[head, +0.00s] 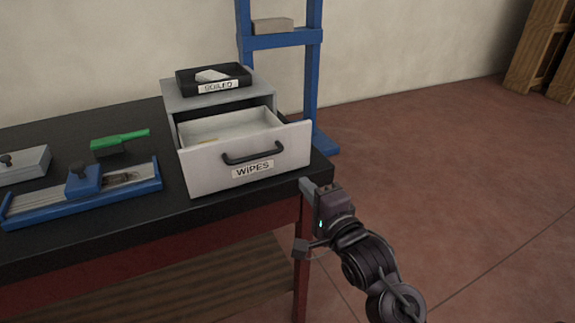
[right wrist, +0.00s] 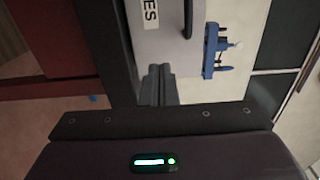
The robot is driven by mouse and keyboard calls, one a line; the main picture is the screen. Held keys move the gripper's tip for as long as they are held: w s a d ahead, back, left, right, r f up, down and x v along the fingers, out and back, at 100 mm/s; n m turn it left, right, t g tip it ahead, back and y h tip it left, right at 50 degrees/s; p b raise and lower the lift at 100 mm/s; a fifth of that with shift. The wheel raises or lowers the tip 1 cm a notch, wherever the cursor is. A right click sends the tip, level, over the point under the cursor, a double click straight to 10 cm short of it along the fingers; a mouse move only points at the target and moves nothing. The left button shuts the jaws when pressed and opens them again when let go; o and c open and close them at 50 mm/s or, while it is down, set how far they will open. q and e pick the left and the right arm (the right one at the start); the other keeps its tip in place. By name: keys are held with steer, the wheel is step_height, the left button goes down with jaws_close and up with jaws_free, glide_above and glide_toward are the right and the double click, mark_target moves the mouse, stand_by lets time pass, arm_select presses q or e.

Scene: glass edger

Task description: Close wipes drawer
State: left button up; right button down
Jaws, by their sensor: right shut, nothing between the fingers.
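The wipes drawer (head: 215,163) is pulled out of its grey cabinet (head: 188,97); its inside shows from above. Its white front bears a WIPES label and a black handle (head: 252,157). In the right wrist view the drawer front (right wrist: 165,40) shows at the top, with part of the label and handle (right wrist: 187,18). My right gripper (head: 306,187) is just off the table's front right corner, below and right of the drawer front, apart from the handle. Its fingers (right wrist: 158,85) are shut and empty. My left gripper is out of view.
A black SOILED tray (head: 240,85) sits on the cabinet. Left on the black table (head: 100,216) are a green brush (head: 120,141), a blue-framed tray (head: 130,187) and a grey block (head: 22,166). A blue rack (head: 281,41) stands behind. Floor at right is clear.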

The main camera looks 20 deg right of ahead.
mark_target(282, 157)
steer(key=w+p, duration=0.1)
steer(key=w, duration=0.8)
steer(key=shift+w+a, duration=0.15)
steer(key=shift+w, duration=0.1)
steer(key=shift+w+r, duration=0.1)
steer(key=shift+w, duration=0.35)
steer(key=w+p, duration=0.1)
steer(key=w, duration=0.3)
steer(key=shift+w+a, duration=0.1)
